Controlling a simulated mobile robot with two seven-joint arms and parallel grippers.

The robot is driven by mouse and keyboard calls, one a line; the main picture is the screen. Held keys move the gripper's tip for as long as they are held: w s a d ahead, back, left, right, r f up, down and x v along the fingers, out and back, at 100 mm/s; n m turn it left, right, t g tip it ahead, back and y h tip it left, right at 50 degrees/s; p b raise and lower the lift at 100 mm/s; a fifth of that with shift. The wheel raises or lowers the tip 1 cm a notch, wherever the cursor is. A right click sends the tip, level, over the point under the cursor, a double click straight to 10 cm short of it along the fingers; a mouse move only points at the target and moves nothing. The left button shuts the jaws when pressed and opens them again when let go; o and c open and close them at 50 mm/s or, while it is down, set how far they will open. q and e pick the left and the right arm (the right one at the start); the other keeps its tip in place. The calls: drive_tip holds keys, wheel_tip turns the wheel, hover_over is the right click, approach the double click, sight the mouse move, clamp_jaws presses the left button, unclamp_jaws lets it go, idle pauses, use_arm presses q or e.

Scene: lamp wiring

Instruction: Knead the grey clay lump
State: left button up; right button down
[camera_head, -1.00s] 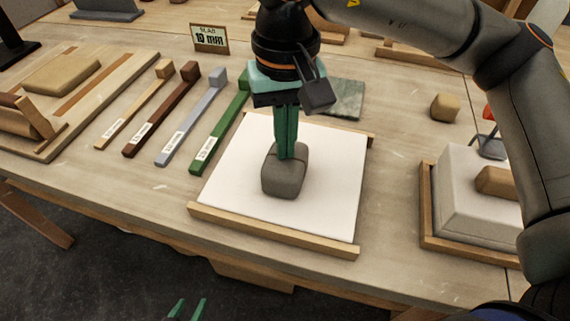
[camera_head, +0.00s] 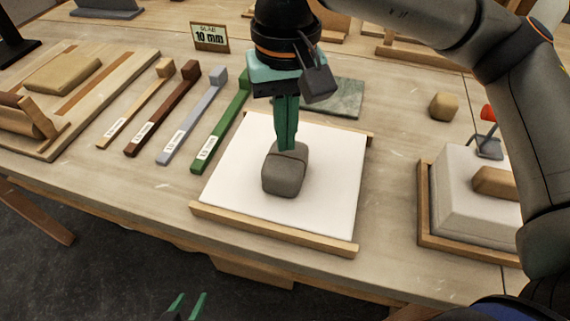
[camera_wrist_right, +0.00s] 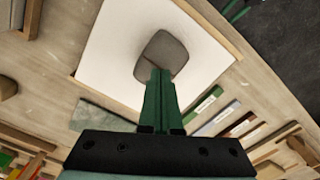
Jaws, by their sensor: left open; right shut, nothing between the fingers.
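The grey clay lump (camera_head: 285,172) sits near the middle of a white board (camera_head: 232,190) with wooden strips at its front and back edges. It is a rounded block with a crease near its top. It also shows in the right wrist view (camera_wrist_right: 163,52). My right gripper (camera_head: 287,146) points down with its green fingers shut and empty. The fingertips are at the far top edge of the lump; I cannot tell whether they touch it. My left gripper (camera_head: 187,306) is open at the bottom edge of the head view, in front of the table and away from the lump.
Several labelled bars (camera_head: 182,128) lie left of the board. A slab sign (camera_head: 210,37) and a green stone tile (camera_head: 338,98) are behind. A grey block in a wooden tray (camera_head: 425,215) stands at the right, with a small tan lump (camera_head: 444,106) beyond it.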

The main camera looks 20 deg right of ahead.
drive_tip(key=shift+f+b, duration=0.8)
drive_tip(key=shift+f, duration=0.2)
drive_tip(key=shift+r+p, duration=0.75)
drive_tip(key=shift+r, duration=0.4)
wheel_tip(320, 180, up, 6)
drive_tip(key=p, duration=0.4)
drive_tip(key=shift+s, duration=0.1)
